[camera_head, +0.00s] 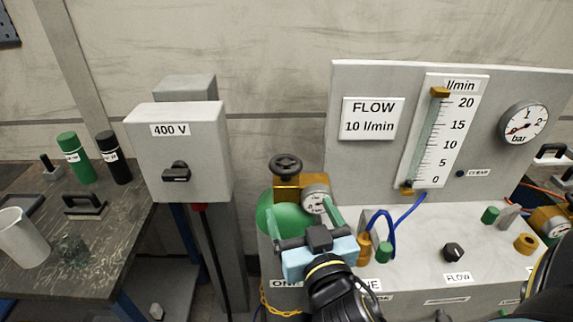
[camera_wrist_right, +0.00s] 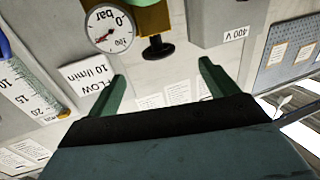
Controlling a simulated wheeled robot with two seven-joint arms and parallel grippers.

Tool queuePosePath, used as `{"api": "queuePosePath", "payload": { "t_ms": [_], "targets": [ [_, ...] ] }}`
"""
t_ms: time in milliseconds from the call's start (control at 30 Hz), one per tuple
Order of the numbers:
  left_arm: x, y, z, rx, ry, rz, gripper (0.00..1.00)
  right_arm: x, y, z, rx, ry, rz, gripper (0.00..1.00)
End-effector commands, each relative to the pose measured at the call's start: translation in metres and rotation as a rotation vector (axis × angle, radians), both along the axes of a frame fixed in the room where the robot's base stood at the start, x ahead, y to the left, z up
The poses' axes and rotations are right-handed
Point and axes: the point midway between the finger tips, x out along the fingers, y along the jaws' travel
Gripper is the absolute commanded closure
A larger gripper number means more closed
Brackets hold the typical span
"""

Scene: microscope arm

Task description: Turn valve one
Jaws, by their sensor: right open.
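The valve's black handwheel (camera_head: 286,164) sits on a brass block (camera_head: 287,190) with a round gauge (camera_head: 316,199), above a green cylinder (camera_head: 275,210). A label partly hidden by my arm shows "ON" and "NE" below it. My right gripper (camera_head: 302,211) is open and empty, its green fingers reaching up in front of the cylinder and gauge, below the handwheel. In the wrist view, the handwheel (camera_wrist_right: 157,48) lies ahead between the directions of the two fingers (camera_wrist_right: 163,78), apart from both. My left gripper is not in view.
A grey 400 V switch box (camera_head: 177,150) stands left of the cylinder. A flow panel (camera_head: 374,117) with a flow tube (camera_head: 433,140) and bar gauge (camera_head: 523,123) stands right. Blue hoses (camera_head: 388,225) run close to the gripper's right. A dark bench (camera_head: 110,230) holds bottles and a beaker.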

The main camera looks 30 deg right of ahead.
Motion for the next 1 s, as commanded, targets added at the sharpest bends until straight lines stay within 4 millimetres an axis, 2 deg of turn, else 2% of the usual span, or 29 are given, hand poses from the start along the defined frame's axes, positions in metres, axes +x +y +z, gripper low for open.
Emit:
{"api": "queuePosePath", "payload": {
  "t_ms": [100,267,700,833,1000],
  "targets": [
    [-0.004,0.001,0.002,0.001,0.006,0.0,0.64,-0.001,-0.005,0.013,0.002,-0.023,-0.015,0.14],
    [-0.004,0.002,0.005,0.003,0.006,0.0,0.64,0.013,-0.009,0.014,0.0,-0.025,-0.013,0.14],
    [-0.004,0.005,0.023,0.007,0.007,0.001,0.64,0.09,-0.035,0.014,-0.003,-0.023,-0.012,0.14],
    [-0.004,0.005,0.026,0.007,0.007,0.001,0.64,0.108,-0.041,0.013,-0.001,-0.022,-0.013,0.14],
    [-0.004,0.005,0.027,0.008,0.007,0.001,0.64,0.121,-0.046,0.012,0.002,-0.021,-0.013,0.14]
  ]
}}
